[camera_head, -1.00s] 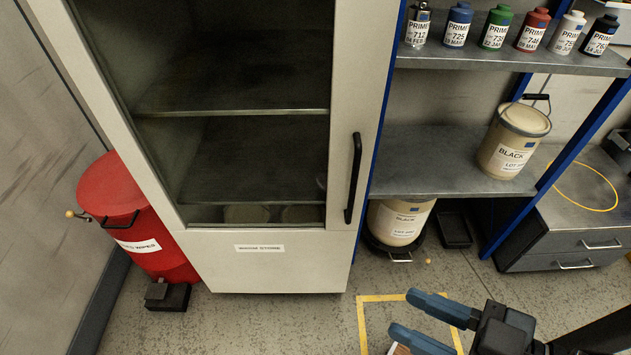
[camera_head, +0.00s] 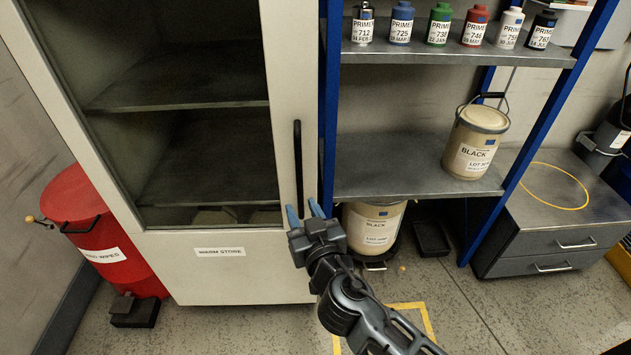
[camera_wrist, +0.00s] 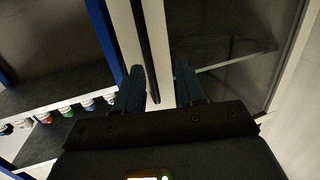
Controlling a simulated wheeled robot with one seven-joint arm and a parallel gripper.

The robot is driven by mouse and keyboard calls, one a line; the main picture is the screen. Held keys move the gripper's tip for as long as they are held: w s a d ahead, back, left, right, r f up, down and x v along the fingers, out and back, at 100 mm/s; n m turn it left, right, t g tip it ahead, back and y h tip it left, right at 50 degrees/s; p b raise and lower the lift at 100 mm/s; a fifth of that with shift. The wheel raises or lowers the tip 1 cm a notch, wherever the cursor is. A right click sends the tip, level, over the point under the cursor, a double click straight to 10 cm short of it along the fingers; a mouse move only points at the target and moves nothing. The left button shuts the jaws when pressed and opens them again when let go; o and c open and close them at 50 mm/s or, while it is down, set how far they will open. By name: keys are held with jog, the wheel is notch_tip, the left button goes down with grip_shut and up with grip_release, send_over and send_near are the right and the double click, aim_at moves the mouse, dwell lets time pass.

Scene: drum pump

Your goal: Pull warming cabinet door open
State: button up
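The warming cabinet (camera_head: 231,275) is light-coloured and bears a "WARM STORE" label. Its glazed door (camera_head: 196,185) looks closed. A black vertical bar handle (camera_head: 298,160) runs along the door's right edge; it also shows in the wrist view (camera_wrist: 149,45). My gripper (camera_head: 304,209) is at the handle's lower end, with its blue fingers spread. In the wrist view my gripper (camera_wrist: 160,68) has the handle in the gap between its fingers, nearer the left finger. I cannot tell whether that finger touches it. The handle's lowest part is hidden by my gripper in the head view.
A red wipes bin (camera_head: 90,235) stands left of the cabinet. A blue-framed shelf rack (camera_head: 400,180) with several primer bottles and a black-labelled pail (camera_head: 473,145) stands close on the right. A drawer unit (camera_head: 555,240) is further right. Floor in front is open, with yellow marking.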

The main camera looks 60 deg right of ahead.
aim_at(299, 172)
jog(key=w+d, duration=0.2)
jog(key=w+d+r+m+h+p, duration=0.1)
jog(key=w+d, duration=0.2)
jog(key=w+d+r+h+p, duration=0.1)
jog(key=w+d, duration=0.1)
jog(key=d, duration=0.1)
jog(key=shift+w+d, duration=0.15)
grip_shut()
dwell(0.4)
